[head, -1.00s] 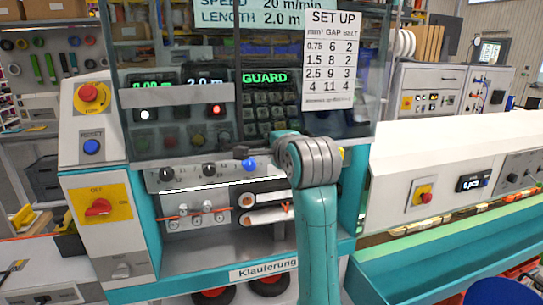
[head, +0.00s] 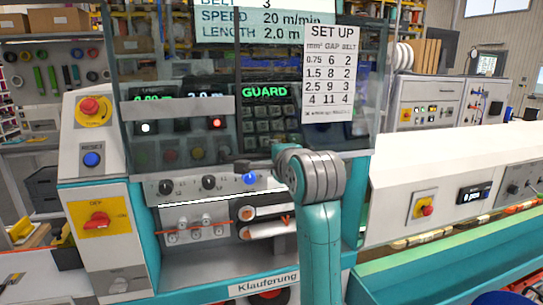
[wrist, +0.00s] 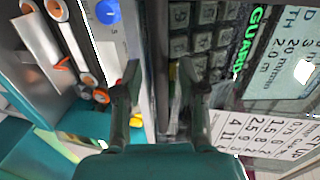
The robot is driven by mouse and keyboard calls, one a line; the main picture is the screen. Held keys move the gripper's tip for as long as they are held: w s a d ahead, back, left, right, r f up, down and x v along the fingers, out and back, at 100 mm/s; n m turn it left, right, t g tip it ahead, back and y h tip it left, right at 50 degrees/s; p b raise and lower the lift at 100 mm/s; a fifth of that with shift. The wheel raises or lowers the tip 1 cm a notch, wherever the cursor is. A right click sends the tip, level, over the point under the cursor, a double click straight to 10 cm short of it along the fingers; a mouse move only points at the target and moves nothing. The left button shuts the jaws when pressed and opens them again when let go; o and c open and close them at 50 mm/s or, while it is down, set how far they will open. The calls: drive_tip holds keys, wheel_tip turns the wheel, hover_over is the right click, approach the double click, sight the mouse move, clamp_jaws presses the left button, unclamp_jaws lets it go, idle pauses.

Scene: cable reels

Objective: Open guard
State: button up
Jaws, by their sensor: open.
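The guard (head: 350,140) is a see-through tinted panel over the upper front of the machine. It hangs down over the keypad and displays, and its lower edge lies just above the row of knobs. Green letters reading GUARD show on a screen behind it. My gripper (wrist: 160,78) is open in the wrist view, with one finger on either side of a dark vertical strip that looks like the guard's lower edge. I cannot tell whether the fingers touch it. In the head view my wrist mostly hides the gripper, near the guard's lower edge.
A blue knob (head: 250,178) and dark knobs sit just below the guard. Rollers (head: 265,230) lie in an open bay beneath. A red emergency button (head: 90,107) and yellow switch plate (head: 97,219) are at left. A white machine (head: 450,170) extends right.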

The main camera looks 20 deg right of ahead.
drive_tip(key=s+r, duration=0.2)
drive_tip(key=s, duration=0.8)
drive_tip(key=shift+s, duration=0.3)
drive_tip(key=s+f+n, duration=0.3)
drive_tip(key=s+f, duration=0.1)
drive_tip(key=f, duration=0.8)
drive_tip(key=s+f+n, duration=0.3)
drive_tip(key=s+f, duration=0.1)
drive_tip(key=f, duration=0.8)
drive_tip(key=s+f+n, duration=0.3)
drive_tip(key=s+f, duration=0.1)
drive_tip(key=f, duration=0.8)
drive_tip(key=s+f+n, duration=0.2)
drive_tip(key=s+f, duration=0.3)
drive_tip(key=s, duration=0.4)
drive_tip(key=s+f+n, duration=0.2)
drive_tip(key=s+f, duration=0.2)
drive_tip(key=s, duration=0.5)
drive_tip(key=s+r+n+g, duration=0.1)
drive_tip(key=s+n, duration=0.4)
drive_tip(key=s, duration=1.2)
drive_tip(key=shift+r, duration=0.25)
